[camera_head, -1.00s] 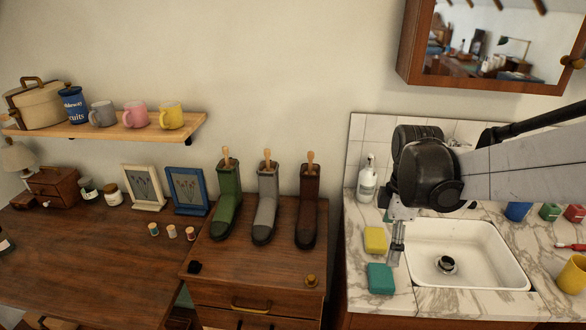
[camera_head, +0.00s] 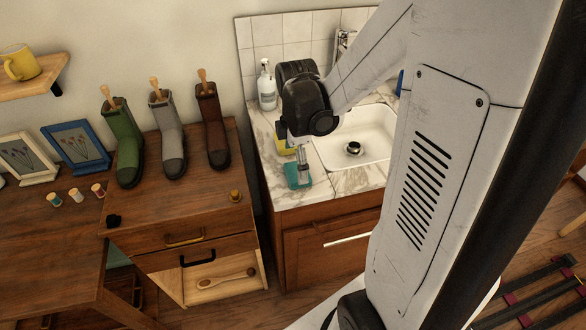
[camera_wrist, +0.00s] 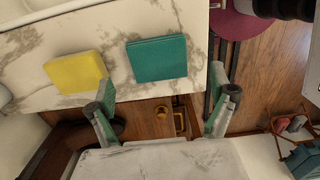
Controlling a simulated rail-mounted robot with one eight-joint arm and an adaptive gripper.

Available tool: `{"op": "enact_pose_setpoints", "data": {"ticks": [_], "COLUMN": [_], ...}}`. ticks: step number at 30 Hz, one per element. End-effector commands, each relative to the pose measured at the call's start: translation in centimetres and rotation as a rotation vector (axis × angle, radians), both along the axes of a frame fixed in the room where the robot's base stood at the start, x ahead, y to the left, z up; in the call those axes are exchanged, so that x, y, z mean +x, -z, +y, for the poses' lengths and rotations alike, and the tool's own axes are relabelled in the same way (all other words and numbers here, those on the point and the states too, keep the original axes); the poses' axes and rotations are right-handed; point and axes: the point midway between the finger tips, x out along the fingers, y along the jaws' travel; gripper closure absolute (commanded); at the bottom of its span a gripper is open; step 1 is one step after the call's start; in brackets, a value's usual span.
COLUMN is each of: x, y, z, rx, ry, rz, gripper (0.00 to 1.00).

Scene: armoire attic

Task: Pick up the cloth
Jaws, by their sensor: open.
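A teal flat rectangular piece (camera_head: 297,178) lies on the marble counter near its front left edge. It also shows whole in the wrist view (camera_wrist: 157,58). A yellow rectangular piece (camera_head: 284,146) lies beside it, farther back, and is partly hidden by my gripper; the wrist view shows it at left (camera_wrist: 76,72). I cannot tell for sure which of the two is the cloth. My gripper (camera_head: 303,165) points down close over the teal piece. In the wrist view its fingers (camera_wrist: 164,92) are spread apart and empty, with the teal piece ahead between them.
A white sink (camera_head: 365,132) is set in the counter to the right. A soap bottle (camera_head: 267,90) stands at the back left of the counter. A wooden cabinet with several boots (camera_head: 167,138) stands to the left, its lower drawer open with a wooden spoon (camera_head: 225,280) inside.

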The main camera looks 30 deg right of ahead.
Motion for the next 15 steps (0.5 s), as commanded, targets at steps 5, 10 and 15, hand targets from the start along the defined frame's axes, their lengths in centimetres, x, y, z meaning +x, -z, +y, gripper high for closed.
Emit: {"op": "enact_pose_setpoints", "data": {"ticks": [5, 10, 15], "x": [0.1, 0.1, 0.1], "y": [2.2, 4.0, 4.6], "z": [-0.5, -0.6, -0.6], "rx": [0.000, 0.000, 0.000], "ry": [0.000, 0.000, 0.000], "rz": [0.000, 0.000, 0.000], "gripper": [0.10, 0.10, 0.10]}}
